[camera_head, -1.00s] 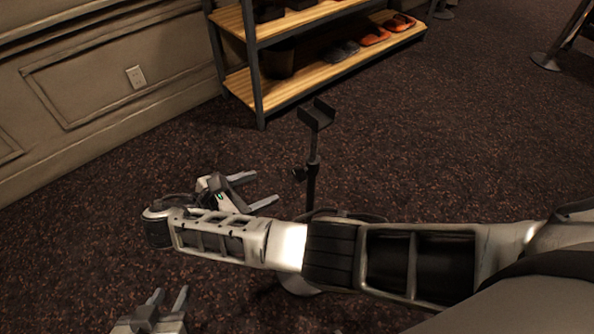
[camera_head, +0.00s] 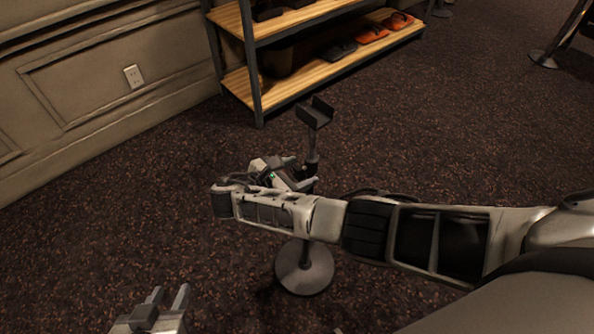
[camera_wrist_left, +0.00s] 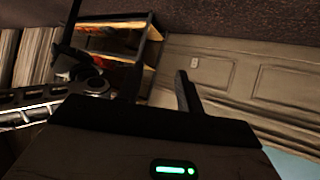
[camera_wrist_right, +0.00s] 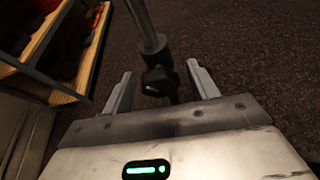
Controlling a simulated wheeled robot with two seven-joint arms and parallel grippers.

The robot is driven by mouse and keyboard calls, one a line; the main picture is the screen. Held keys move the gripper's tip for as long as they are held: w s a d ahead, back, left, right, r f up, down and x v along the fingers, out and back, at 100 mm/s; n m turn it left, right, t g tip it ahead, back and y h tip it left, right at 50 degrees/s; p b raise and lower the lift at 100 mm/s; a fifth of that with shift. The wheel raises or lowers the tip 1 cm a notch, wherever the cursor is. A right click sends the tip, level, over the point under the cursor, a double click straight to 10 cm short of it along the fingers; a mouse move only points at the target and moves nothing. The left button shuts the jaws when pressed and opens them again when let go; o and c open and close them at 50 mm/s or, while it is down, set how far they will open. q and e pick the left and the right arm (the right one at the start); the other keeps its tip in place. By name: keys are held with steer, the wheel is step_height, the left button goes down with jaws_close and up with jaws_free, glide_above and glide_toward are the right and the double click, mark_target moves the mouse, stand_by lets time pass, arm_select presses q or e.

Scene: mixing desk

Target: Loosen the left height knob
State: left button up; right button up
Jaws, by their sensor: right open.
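A black stand with a U-shaped cradle (camera_head: 315,112) on a thin pole (camera_head: 312,145) rises from a round base (camera_head: 305,270). The black height knob (camera_wrist_right: 157,80) sits on the pole's collar. In the right wrist view it lies between the spread fingers of my right gripper (camera_wrist_right: 161,88), with space on both sides. In the head view my right gripper (camera_head: 305,175) is beside the pole, and it and its arm hide the knob and the lower pole. My left gripper (camera_head: 166,298) is open and empty at the bottom left, well away from the stand.
A wooden shelf rack (camera_head: 300,85) with shoes stands behind the stand, against a panelled wall (camera_head: 110,85). A post base (camera_head: 544,59) stands at the far right. The carpet (camera_head: 120,210) between wall and stand is clear.

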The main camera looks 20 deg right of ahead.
steer(key=c, duration=1)
steer(key=shift+r+n+g, duration=0.1)
steer(key=shift+n+g, duration=0.2)
steer(key=shift+n, duration=0.1)
steer(key=shift+w+a+f+n+g+h+b, duration=0.1)
steer(key=shift+f+n+g+h+b, duration=0.1)
steer(key=shift+n+g+b, duration=0.25)
steer(key=shift+w+f+n+g+h+b, duration=0.15)
steer(key=shift+n+g+h, duration=0.1)
steer(key=shift+n, duration=0.4)
steer(key=shift+s+r+n, duration=0.15)
steer(key=shift+r+n, duration=0.1)
steer(key=shift+n, duration=0.15)
steer(key=o, duration=1)
